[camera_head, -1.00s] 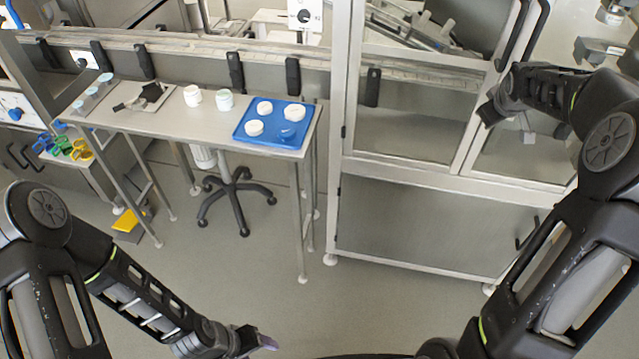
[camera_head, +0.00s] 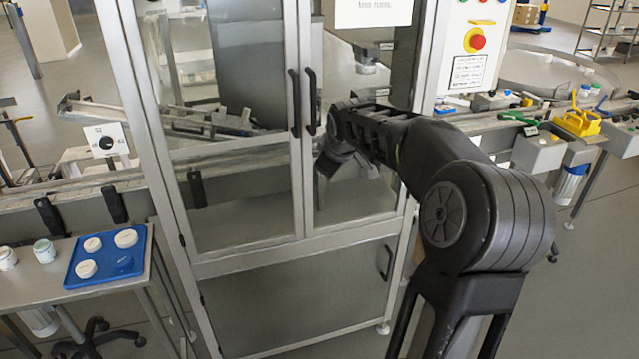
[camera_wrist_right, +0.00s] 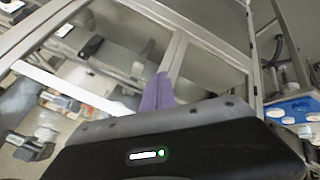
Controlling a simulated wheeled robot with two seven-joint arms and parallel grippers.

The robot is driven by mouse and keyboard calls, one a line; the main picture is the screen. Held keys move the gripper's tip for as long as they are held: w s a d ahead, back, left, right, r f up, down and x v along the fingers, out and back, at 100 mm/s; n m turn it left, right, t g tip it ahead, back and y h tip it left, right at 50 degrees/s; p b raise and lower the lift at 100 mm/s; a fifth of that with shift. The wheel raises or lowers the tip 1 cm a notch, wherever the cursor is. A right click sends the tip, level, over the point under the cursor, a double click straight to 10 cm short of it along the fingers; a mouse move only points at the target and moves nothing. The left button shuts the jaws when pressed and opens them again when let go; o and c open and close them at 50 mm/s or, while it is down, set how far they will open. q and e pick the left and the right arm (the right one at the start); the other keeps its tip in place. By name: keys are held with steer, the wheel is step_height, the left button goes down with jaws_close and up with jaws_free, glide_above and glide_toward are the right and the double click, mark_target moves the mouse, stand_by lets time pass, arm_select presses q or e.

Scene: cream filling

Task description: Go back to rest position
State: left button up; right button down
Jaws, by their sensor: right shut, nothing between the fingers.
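My right arm reaches up and left across the middle of the head view. Its gripper (camera_head: 332,168) is in front of the glass-doored cabinet (camera_head: 252,265). Whether it touches the glass I cannot tell. In the right wrist view the purple fingers (camera_wrist_right: 157,93) are together and nothing shows between them. My left arm and gripper are not in view.
A small steel table (camera_head: 60,296) at left holds a blue tray (camera_head: 106,256) with white lids, plus jars (camera_head: 44,250). A stool (camera_head: 98,338) stands under it. Right of the cabinet is a yellow item (camera_head: 581,122) on a line. Floor at lower right looks clear.

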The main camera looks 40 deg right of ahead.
steer(key=shift+s+d+r, duration=0.1)
steer(key=shift+s+r, duration=0.35)
steer(key=shift+r, duration=0.15)
